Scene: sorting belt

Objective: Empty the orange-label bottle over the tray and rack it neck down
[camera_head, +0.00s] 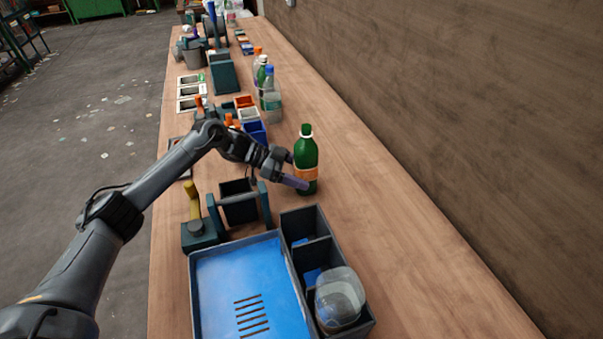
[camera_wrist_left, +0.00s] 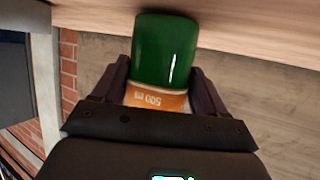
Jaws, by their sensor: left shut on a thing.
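The green bottle with the orange label (camera_head: 307,150) stands upright on the bench, behind the rack and tray. My left gripper (camera_head: 298,172) is shut on it from the left, around its lower half. In the left wrist view the bottle (camera_wrist_left: 165,55) sits between the two fingers (camera_wrist_left: 165,90), with part of its orange label showing. The blue tray (camera_head: 215,275) with dark slots lies at the front. The dark rack (camera_head: 328,240) with compartments stands along the tray's right side. A clear container (camera_head: 338,298) is in its front compartment. My right gripper is not in view.
A dark stand with a yellow handle (camera_head: 193,205) is left of the bottle, near the tray's back edge. Several other bottles (camera_head: 271,85) and small bins (camera_head: 253,130) stand farther back. The bench right of the bottle is clear up to the wall.

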